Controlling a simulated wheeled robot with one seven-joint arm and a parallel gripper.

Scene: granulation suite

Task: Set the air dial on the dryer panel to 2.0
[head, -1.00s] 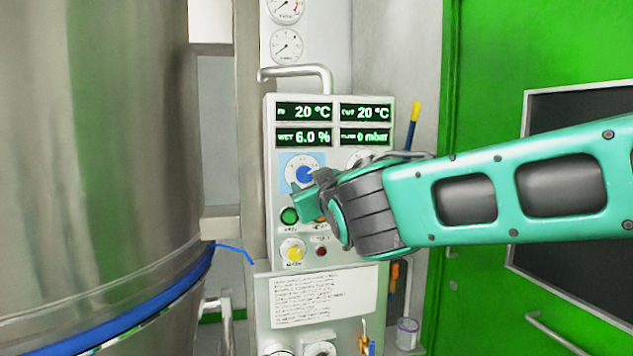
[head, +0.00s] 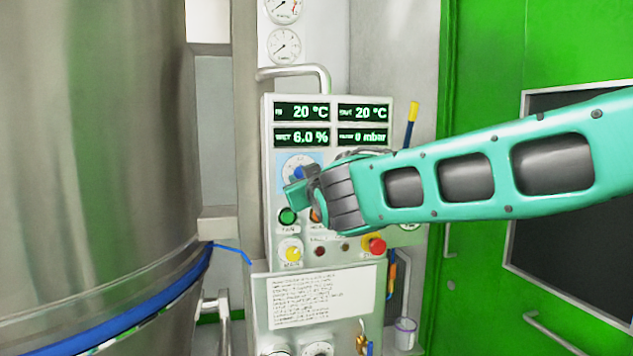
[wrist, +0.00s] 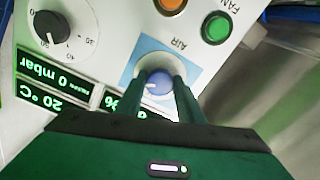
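The dryer panel (head: 268,190) stands upright in the middle of the head view, with lit displays at its top. The air dial (wrist: 158,84) has a blue knob on a white disc with a blue surround; the wrist view shows its label AIR. In the head view the air dial (head: 299,171) is partly covered by my gripper. My gripper (wrist: 160,82) has its two green fingers at the knob, one on each side. Whether they touch it is hard to tell. The fingers are apart. The scale reading is hidden.
A green fan button (wrist: 217,28) and an orange button (wrist: 172,4) sit close to the dial. A black-knobbed dial (wrist: 52,27) is on its other side. A red stop button (head: 375,246) and yellow switch (head: 291,251) are lower. A steel vessel (head: 90,150) stands left.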

